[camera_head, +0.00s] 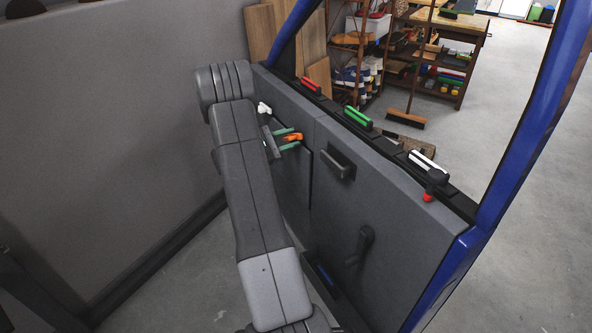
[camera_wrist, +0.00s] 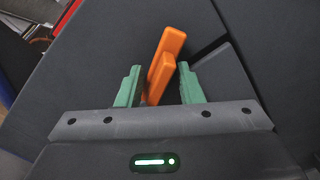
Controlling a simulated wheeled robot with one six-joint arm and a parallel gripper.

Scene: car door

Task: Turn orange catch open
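The orange catch (camera_head: 293,137) is on the grey inner panel of the car door, left of the middle in the head view. In the wrist view the orange catch (camera_wrist: 169,62) lies tilted, its upper end leaning right. My gripper (camera_head: 290,141) is at the catch. In the wrist view my gripper (camera_wrist: 159,85) has its two green fingers apart, one on each side of the catch. The left finger is close to the catch, and a small gap shows before the right finger. I cannot tell whether either finger touches it.
The grey door panel (camera_head: 385,215) carries a dark pull handle (camera_head: 338,164) and a crank (camera_head: 359,246). Red (camera_head: 311,86), green (camera_head: 358,119) and white (camera_head: 427,162) pieces sit along its top edge. A blue frame (camera_head: 535,125) rises at right. My arm hides part of the panel.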

